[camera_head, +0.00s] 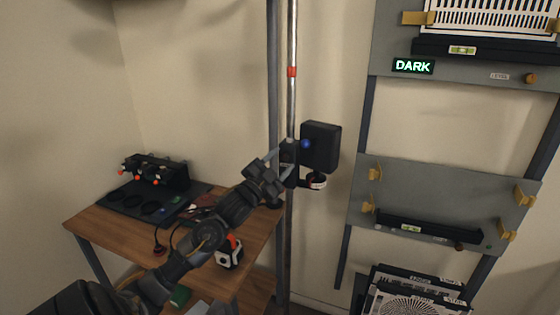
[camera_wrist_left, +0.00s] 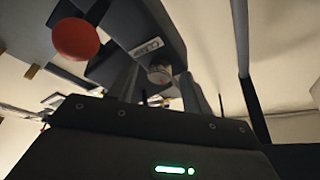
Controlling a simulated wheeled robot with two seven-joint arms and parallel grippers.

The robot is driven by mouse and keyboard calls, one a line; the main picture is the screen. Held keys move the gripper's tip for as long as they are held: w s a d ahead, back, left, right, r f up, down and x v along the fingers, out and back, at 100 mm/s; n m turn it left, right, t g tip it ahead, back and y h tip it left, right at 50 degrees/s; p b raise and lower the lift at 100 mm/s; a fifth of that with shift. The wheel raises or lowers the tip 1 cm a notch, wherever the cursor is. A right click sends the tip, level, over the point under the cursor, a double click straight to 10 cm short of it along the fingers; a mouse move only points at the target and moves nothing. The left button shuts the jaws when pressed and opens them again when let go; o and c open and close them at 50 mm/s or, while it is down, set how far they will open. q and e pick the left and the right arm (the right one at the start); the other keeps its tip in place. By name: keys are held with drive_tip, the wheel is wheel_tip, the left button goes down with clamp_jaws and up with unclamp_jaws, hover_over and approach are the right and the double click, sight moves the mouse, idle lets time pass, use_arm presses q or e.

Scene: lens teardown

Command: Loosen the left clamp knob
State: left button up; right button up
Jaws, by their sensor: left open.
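A dark box (camera_head: 321,147) is mounted beside the vertical metal pole (camera_head: 292,100). A blue knob (camera_head: 306,144) shows at its left edge, and a round part with a pale label (camera_head: 315,182) sits below it. My left gripper (camera_head: 288,156) is at the pole, just left of the box; its fingertips are partly lost against the dark parts. In the left wrist view its fingers are open, with a round, pale-faced knob (camera_wrist_left: 160,73) between them under a dark labelled block (camera_wrist_left: 152,28). I cannot tell whether they touch it. My right gripper is not in view.
A red knob (camera_wrist_left: 76,39) is close by at the upper left of the wrist view. A wooden table (camera_head: 105,222) with a black device (camera_head: 155,172) stands left. A rack with grey panels (camera_head: 410,175) stands right of the pole.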

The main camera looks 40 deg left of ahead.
use_arm(q)
drive_tip(key=shift+c, duration=0.3)
drive_tip(key=c, duration=0.9)
drive_tip(key=shift+c, duration=0.2)
